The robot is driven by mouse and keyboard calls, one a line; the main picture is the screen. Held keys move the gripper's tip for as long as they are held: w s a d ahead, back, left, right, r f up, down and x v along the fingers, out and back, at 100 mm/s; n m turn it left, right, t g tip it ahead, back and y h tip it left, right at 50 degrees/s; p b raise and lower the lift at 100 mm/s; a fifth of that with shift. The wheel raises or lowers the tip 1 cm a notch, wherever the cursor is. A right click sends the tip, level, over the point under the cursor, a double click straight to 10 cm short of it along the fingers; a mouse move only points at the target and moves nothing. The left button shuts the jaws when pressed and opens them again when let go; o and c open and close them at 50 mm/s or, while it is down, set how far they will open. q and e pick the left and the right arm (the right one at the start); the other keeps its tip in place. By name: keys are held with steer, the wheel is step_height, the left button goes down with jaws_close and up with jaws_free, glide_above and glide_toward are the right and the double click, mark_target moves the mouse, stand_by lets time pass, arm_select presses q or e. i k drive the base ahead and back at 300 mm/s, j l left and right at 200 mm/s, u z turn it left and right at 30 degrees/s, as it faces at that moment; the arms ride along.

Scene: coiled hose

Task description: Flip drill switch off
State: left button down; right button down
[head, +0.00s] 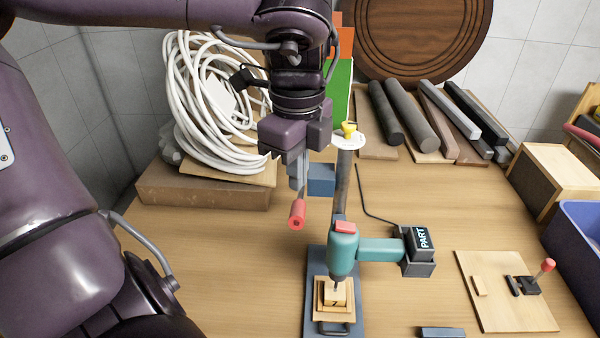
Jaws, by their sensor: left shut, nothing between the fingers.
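The drill (342,250) is teal and points down over a small wooden block (335,293) on a blue base plate (313,262). A red piece (345,227) sits on top of the drill head, and a black block marked PART (420,248) is at the end of its handle. My left gripper (298,183) points down, shut and empty, left of the grey drill column (344,180). A red cylinder (297,214) shows just below its fingers; I cannot tell whether they touch. My right gripper is not in view.
A coiled white hose (190,110) lies on a box (205,195) at the back left. Dark bars (415,115) lie at the back right. A wooden board (500,300) with a red-knobbed lever (546,267) and a blue bin (580,235) are at the right.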

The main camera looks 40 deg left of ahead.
mark_target(339, 226)
steer(key=k+l, duration=0.5)
steer(key=l, duration=0.15)
steer(key=k+l, duration=0.5)
steer(key=l, duration=0.15)
steer(key=k+l, duration=0.55)
steer(key=l, duration=0.1)
